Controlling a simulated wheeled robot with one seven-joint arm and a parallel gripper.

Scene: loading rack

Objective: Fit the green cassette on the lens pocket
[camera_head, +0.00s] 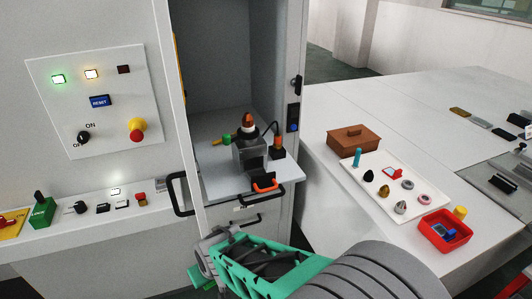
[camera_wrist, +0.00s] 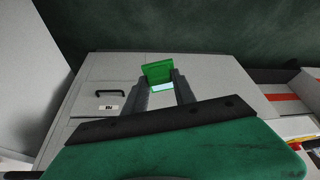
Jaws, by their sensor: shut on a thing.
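The green cassette (camera_wrist: 157,72) is a small bright green block between the fingertips of my gripper (camera_wrist: 160,85) in the wrist view. My gripper is shut on it and holds it in front of a pale cabinet face. In the head view my gripper (camera_head: 204,272) is low in the picture, below the open cabinet bay, partly hidden by my own arm. A bit of bright green shows beside it. I cannot make out which part is the lens pocket.
An open cabinet bay holds a grey fixture (camera_head: 250,155) with orange and green parts. A drawer handle (camera_wrist: 108,94) is left of my gripper. A control panel (camera_head: 95,100) is at left. At right, a white tray (camera_head: 405,170) of small parts and a red bin (camera_head: 432,246) stand on a table.

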